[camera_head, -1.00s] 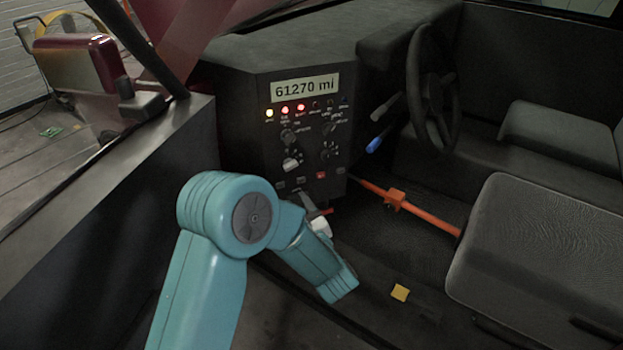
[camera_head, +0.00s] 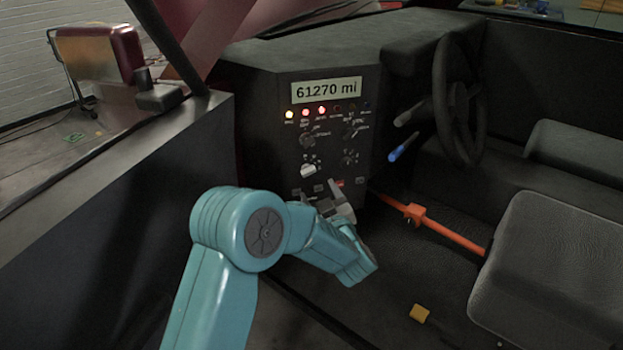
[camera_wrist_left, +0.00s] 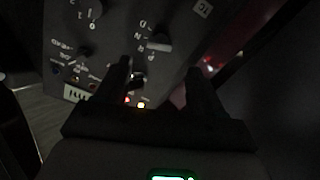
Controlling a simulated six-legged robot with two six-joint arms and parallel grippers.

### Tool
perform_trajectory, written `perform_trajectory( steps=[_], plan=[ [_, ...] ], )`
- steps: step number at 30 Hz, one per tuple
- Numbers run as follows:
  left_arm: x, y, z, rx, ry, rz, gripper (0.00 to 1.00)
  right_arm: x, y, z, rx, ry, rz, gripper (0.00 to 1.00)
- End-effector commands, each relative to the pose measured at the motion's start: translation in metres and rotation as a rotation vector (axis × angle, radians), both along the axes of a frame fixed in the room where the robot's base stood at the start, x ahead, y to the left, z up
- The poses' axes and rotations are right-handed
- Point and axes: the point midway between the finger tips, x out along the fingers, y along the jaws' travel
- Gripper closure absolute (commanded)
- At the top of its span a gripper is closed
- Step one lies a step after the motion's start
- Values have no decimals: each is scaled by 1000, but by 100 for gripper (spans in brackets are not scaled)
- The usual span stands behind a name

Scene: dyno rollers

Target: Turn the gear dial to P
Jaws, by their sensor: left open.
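The gear dial (camera_head: 309,169) is the pale-handled knob at the lower left of the black control panel (camera_head: 285,178). In the left wrist view the gear dial (camera_wrist_left: 159,45) shows upside down, with small letters, N and R among them, beside it. I cannot tell which letter it points to. My left gripper (camera_head: 335,203) is low in front of the panel, below and right of the dial. Its fingers are apart and empty; in the left wrist view the gripper (camera_wrist_left: 158,68) has the dial beyond and between its fingertips, apparently not touching. My right gripper is not in view.
Other knobs (camera_head: 350,157) and a row of indicator lights (camera_head: 321,110) sit on the panel under the mileage display (camera_head: 326,89). A blue-ended lever (camera_head: 402,150), steering wheel (camera_head: 458,100) and orange bar (camera_head: 445,231) are to the right. A seat (camera_head: 560,265) stands front right.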

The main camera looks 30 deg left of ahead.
Motion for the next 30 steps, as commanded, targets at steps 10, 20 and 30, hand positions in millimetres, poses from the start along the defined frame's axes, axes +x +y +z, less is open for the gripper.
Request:
perform_trajectory(
  steps=[10,20,30],
  plan=[
    [43,51,-1,-2,-1,1,32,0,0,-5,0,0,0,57],
    [51,60,0,-1,1,-3,32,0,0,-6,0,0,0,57],
    [50,59,0,-1,1,-3,88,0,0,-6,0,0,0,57]
  ],
)
